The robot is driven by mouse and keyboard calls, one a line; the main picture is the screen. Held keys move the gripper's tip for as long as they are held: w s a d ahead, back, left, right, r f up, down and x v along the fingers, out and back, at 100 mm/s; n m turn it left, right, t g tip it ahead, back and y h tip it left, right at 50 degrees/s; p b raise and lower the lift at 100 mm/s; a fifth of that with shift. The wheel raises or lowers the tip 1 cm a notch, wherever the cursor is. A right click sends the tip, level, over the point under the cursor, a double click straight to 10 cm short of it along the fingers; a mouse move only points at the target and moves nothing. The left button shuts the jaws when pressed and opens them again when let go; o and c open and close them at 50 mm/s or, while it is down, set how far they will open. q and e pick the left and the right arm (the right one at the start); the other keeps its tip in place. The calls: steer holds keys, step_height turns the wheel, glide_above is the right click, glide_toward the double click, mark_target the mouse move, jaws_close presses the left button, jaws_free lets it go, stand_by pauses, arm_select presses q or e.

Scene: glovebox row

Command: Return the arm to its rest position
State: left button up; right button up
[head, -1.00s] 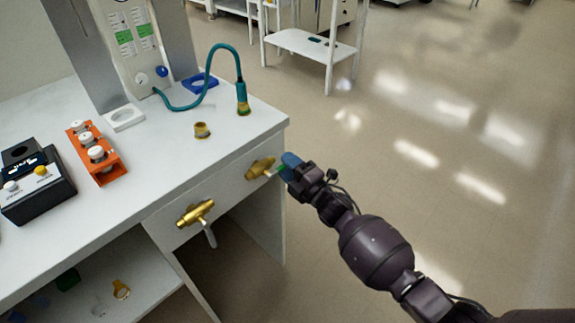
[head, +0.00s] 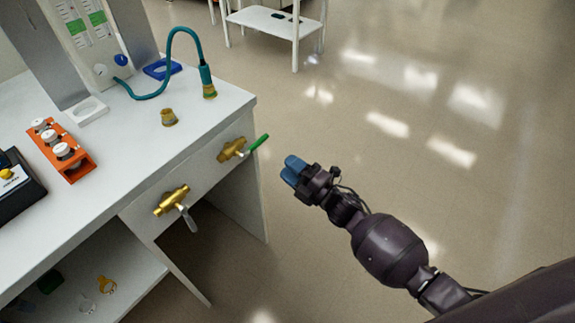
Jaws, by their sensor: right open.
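My right arm comes in from the lower right. Its right gripper (head: 292,171) has blue fingertips and is open and empty. It hangs in free air over the floor, to the right of the bench front. It is apart from the brass valve with the green lever (head: 233,149) on the bench's front panel. That green lever points out to the upper right. My left gripper is not in view.
A second brass valve (head: 172,200) with a pale lever sits on the same panel. The white bench (head: 130,145) carries an orange rack (head: 64,153), a teal hose (head: 168,60) and a brass fitting (head: 168,118). Open floor lies right of the bench. A white cart (head: 270,22) stands behind.

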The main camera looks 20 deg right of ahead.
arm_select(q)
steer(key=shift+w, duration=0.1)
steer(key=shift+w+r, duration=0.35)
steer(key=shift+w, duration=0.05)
